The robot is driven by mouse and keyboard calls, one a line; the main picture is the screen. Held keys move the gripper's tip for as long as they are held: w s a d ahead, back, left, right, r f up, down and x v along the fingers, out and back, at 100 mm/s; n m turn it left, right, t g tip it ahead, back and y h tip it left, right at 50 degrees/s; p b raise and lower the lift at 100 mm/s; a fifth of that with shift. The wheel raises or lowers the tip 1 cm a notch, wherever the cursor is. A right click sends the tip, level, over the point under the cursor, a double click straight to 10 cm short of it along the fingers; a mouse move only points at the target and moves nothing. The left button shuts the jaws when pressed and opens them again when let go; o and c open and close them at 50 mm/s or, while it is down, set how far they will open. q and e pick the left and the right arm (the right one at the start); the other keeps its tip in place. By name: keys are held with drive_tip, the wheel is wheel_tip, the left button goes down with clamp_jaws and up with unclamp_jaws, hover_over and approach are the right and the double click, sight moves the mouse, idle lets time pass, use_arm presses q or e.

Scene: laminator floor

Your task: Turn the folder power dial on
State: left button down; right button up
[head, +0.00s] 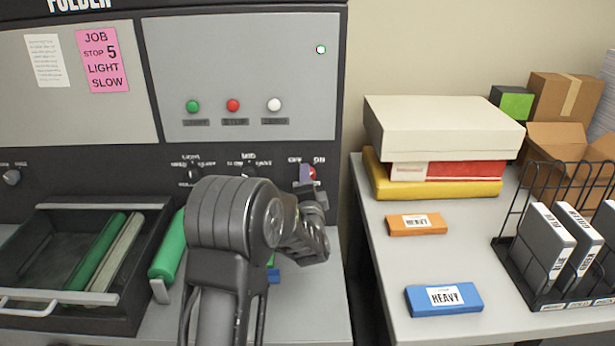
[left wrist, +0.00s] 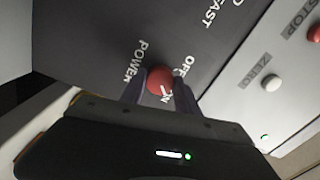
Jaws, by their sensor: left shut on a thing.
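The folder power dial is a small red knob (head: 312,173) at the right end of the dark panel strip, by the OFF and ON labels. In the left wrist view the red dial (left wrist: 160,81) sits between the two fingers, with POWER, OFF and ON printed around it. A pale mark on the dial points toward the ON label. My left gripper (head: 308,177) is shut on the dial, and its fingers also show in the left wrist view (left wrist: 160,90). The gripper hides part of the dial in the head view. My right gripper is not in view.
The folder panel (head: 245,60) has green, red and white buttons. An open drawer (head: 70,318) with green and pale rollers lies at the left. A side table (head: 390,265) at the right holds boxes, orange and blue HEAVY blocks and a black wire rack (head: 515,275).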

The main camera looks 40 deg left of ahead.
use_arm(q)
drive_tip(key=shift+m, duration=0.6)
drive_tip(key=c, duration=0.9)
unclamp_jaws()
drive_tip(key=b+v, duration=0.1)
drive_tip(key=v, duration=0.6)
drive_tip(key=shift+s+d, duration=0.3)
drive_tip(key=shift+f, duration=0.1)
